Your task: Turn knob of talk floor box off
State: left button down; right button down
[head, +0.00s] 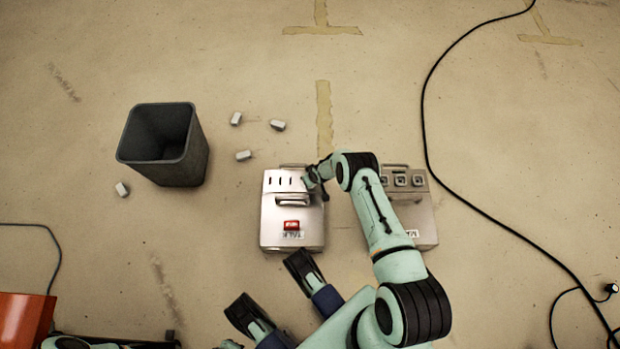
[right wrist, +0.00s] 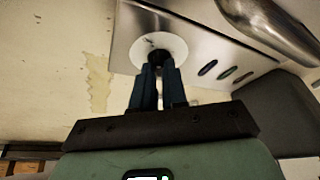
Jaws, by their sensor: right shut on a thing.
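The talk floor box (head: 305,240) lies on the floor near the middle of the head view. It is a pale metal box with a red label, a partly readable TALK plate and a metal handle. My right gripper (head: 312,180) is at its upper right corner, coming from the right. In the right wrist view the gripper (right wrist: 158,68) is shut on the small dark knob (right wrist: 157,53), which sits on a white round disc. The fingers hide much of the knob, so its turn position cannot be told.
A second metal box (head: 425,225) stands to the right, partly behind my right arm. A dark bin (head: 183,160) and several small white blocks (head: 277,125) are at the left. A black cable (head: 428,150) runs down the right side. An orange object (head: 22,318) is at lower left.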

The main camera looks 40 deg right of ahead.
jog(key=shift+w+d+r+n+y, duration=0.15)
jog(key=shift+n+y, duration=0.35)
jog(key=shift+n, duration=0.6)
jog(key=c, duration=1.2)
grip_release()
jog(key=shift+o, duration=0.2)
